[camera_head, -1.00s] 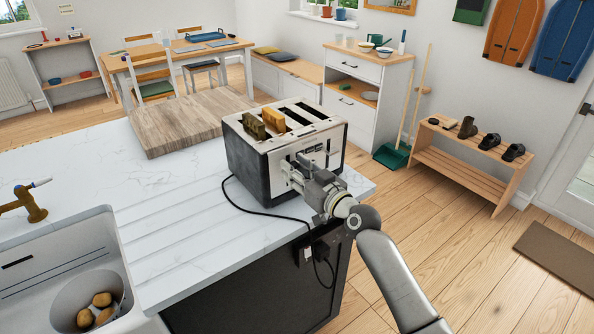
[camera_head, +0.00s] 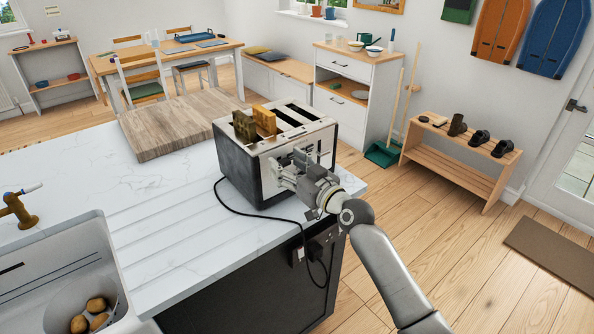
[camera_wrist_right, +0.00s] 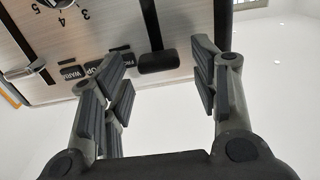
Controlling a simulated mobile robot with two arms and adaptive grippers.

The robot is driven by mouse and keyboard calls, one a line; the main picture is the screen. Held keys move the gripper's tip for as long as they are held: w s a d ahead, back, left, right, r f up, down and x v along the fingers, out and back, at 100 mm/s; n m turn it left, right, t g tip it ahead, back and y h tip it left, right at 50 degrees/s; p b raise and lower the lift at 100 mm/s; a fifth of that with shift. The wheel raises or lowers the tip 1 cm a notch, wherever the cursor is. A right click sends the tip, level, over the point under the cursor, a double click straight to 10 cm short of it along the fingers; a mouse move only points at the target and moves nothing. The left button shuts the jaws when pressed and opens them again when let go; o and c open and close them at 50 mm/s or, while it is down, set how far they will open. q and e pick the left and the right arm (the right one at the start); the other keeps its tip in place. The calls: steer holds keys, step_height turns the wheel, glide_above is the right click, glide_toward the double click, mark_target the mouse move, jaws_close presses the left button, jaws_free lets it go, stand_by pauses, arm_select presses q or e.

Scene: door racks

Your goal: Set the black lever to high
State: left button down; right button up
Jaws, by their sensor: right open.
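A silver and black toaster (camera_head: 262,162) stands on the white counter, with two browned bread slices (camera_head: 254,123) sticking up out of its left slots. My right gripper (camera_head: 284,174) is at the toaster's front control panel and hides part of it. In the right wrist view, the black lever (camera_wrist_right: 158,62) sits at one end of a dark vertical slot. My right gripper (camera_wrist_right: 160,85) is open, with one finger set on each side of the lever and gaps between. The lever cannot be made out in the head view. My left gripper is not in view.
A dial and push buttons (camera_wrist_right: 88,71) are beside the lever slot, close to the left fingers. A black cord (camera_head: 235,210) runs over the counter edge to a socket. A wooden board (camera_head: 175,125) lies behind the toaster; a sink (camera_head: 60,240) is at left.

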steer(key=v, duration=1.2)
steer(key=d+f+m+g+h, duration=0.1)
steer(key=d+f+m+h, duration=0.15)
steer(key=f, duration=0.95)
steer(key=d+f+m+g+h, duration=0.1)
steer(key=d+f+h, duration=0.25)
steer(key=f, duration=0.75)
steer(key=s+d+f+g+h, duration=0.1)
steer(key=s+d+f, duration=0.1)
steer(key=s+f, duration=0.35)
steer(key=s+d+f+m+g, duration=0.1)
steer(key=s+d+f+g, duration=0.15)
steer(key=f, duration=0.65)
steer(key=s+d+f+g+h, duration=0.1)
steer(key=s+f, duration=0.4)
steer(key=f, duration=0.2)
steer(key=s+d+f+g+h, duration=0.1)
steer(key=s+d+f+g, duration=0.1)
steer(key=s+f, duration=0.7)
steer(key=s+d+f+g+h, duration=0.1)
steer(key=s+d+f+g, duration=0.1)
steer(key=s+f, duration=0.65)
steer(key=s+f+g, duration=0.3)
steer(key=s, duration=2)
steer(key=shift+d+h, duration=0.3)
steer(key=shift+d, duration=0.1)
